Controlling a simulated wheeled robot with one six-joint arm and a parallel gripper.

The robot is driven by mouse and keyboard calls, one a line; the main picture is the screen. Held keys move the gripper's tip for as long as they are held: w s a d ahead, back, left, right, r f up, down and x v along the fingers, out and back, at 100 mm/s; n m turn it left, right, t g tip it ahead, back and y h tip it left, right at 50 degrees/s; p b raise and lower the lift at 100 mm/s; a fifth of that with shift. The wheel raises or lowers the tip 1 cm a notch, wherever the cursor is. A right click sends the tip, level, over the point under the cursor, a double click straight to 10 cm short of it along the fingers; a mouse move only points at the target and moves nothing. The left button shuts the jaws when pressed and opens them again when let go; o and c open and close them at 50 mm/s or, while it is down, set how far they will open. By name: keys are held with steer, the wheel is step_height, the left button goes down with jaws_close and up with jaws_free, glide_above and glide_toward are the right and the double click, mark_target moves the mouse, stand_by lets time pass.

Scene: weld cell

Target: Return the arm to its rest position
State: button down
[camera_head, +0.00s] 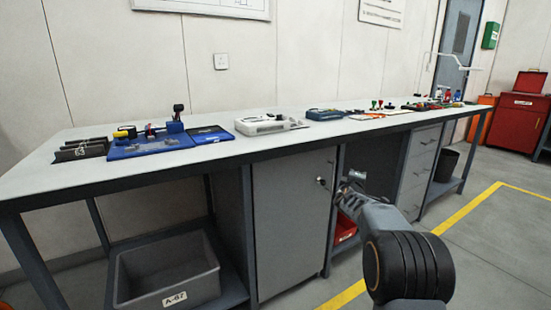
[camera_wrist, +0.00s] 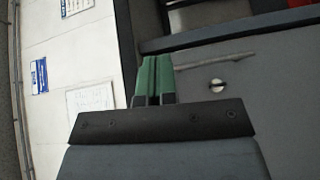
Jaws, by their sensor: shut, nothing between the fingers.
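In the head view my arm reaches forward from the lower right, and my gripper (camera_head: 356,180) is in front of the workbench (camera_head: 225,153), near the grey cabinet door (camera_head: 292,222) below the bench top. In the wrist view my gripper's green fingers (camera_wrist: 153,75) are side by side and shut, with nothing between them. A round silver lock or knob (camera_wrist: 217,86) on the grey front shows just to the right of the fingers. I cannot tell the exact gap between the fingers and the cabinet front.
A grey bin (camera_head: 167,272) labelled A-67 stands on the lower shelf at left. A blue tray (camera_head: 150,146), a white device (camera_head: 268,124) and several small tools are on the bench top. A red cabinet (camera_head: 508,125) stands at far right. The floor right of the bench is clear.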

steer(key=s+a+r+m+g+h+p, duration=0.15)
steer(key=s+r+m+g+p, duration=0.55)
steer(key=s+r+p, duration=1.15)
steer(key=s+a+r+m+g+y+p, duration=0.2)
steer(key=s+a+r+y+p, duration=0.2)
steer(key=s+a+p, duration=0.4)
steer(key=s+a+r+m+g+y+p, duration=0.2)
steer(key=s+a+r+y+p, duration=0.3)
steer(key=s+p, duration=0.5)
steer(key=s+a+g+y, duration=0.1)
steer(key=s+a, duration=0.1)
steer(key=s, duration=0.3)
steer(key=shift+s+a+r+p, duration=0.2)
steer(key=shift+a+p, duration=0.2)
steer(key=c, duration=1.8)
jaws_free()
